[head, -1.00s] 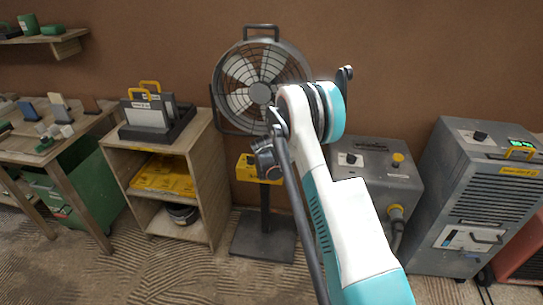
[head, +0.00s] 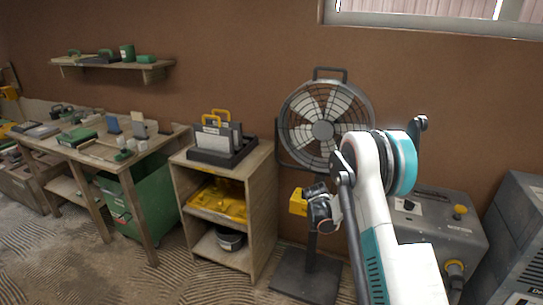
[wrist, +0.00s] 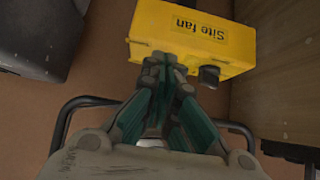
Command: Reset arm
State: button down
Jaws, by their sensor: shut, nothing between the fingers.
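My arm reaches up from the bottom right of the head view, in front of the site fan (head: 323,130). My gripper (wrist: 166,64) is shut and empty in the wrist view. Its fingertips lie in front of the lower edge of the yellow box (wrist: 192,36) labelled "Site fan", beside its black knob (wrist: 209,75); I cannot tell if they touch. The yellow box also shows in the head view (head: 298,202), left of my dark wrist parts. The fingers are not clear in the head view.
A wooden shelf unit (head: 262,215) with a dark tray (head: 235,155) on top stands left of the fan. A workbench (head: 125,158) is further left, with a green bin (head: 160,210) beneath. Grey machines (head: 440,222) stand at right. Patterned floor lies open at bottom left.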

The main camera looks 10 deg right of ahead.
jog(key=s+a+r+n+y, duration=0.1)
jog(key=s+a+r, duration=0.4)
jog(key=r, duration=0.4)
jog(key=s+a+r+n+y, duration=0.1)
jog(key=s+a+r, duration=0.1)
jog(key=s+r, duration=0.55)
jog(key=s+a+r+n, duration=0.1)
jog(key=s+a+r, duration=0.4)
jog(key=r, duration=0.5)
jog(key=s+a+n+y, duration=0.1)
jog(key=s+a, duration=0.3)
jog(key=s, duration=1.1)
jog(key=s+a+n+y, duration=0.2)
jog(key=s+a, duration=0.2)
jog(key=s, duration=1.1)
jog(key=shift+s+r+n, duration=0.25)
jog(key=shift+r+n, duration=0.15)
jog(key=shift+r, duration=0.05)
